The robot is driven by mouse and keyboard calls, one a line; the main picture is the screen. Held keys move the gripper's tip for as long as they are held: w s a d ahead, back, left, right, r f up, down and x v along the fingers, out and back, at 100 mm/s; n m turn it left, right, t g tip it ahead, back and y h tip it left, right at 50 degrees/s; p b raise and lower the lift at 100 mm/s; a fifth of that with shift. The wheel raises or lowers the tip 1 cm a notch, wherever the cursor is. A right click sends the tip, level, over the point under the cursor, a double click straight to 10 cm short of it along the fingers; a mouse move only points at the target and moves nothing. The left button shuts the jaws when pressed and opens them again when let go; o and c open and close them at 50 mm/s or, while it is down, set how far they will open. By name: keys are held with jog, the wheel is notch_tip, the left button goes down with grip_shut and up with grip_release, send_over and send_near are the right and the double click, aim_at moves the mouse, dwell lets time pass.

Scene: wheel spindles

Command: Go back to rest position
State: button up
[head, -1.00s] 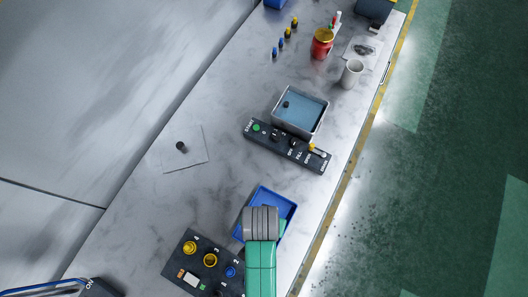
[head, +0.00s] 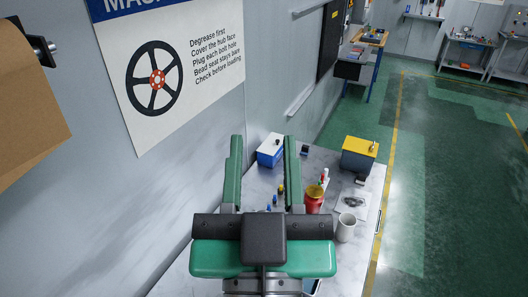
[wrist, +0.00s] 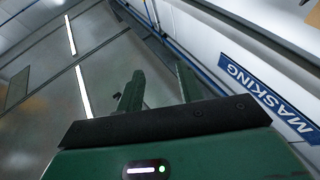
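My green gripper (head: 263,142) is raised in front of the head camera, over the table. Its two fingers point up in the picture and stand well apart, with nothing held between them. In the wrist view my gripper (wrist: 160,78) also shows two separate, empty fingers. The wrist camera faces the ceiling and the upper wall, with a blue sign reading MASKING (wrist: 268,90) at the right.
Beyond my gripper on the marble table (head: 335,165) stand a blue-and-white box (head: 271,150), a red can (head: 314,199), a white cup (head: 346,228) and a yellow-topped box (head: 360,152). A wheel poster (head: 165,75) hangs on the left wall. Green floor (head: 440,200) lies open at right.

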jog(key=s+r+t+p, duration=0.1)
jog(key=s+r+p, duration=0.1)
jog(key=r, duration=0.3)
jog(key=s+r+t+p, duration=0.1)
jog(key=r+p, duration=0.2)
jog(key=r, duration=0.3)
jog(key=shift+s+p, duration=0.3)
jog(key=shift+s, duration=0.1)
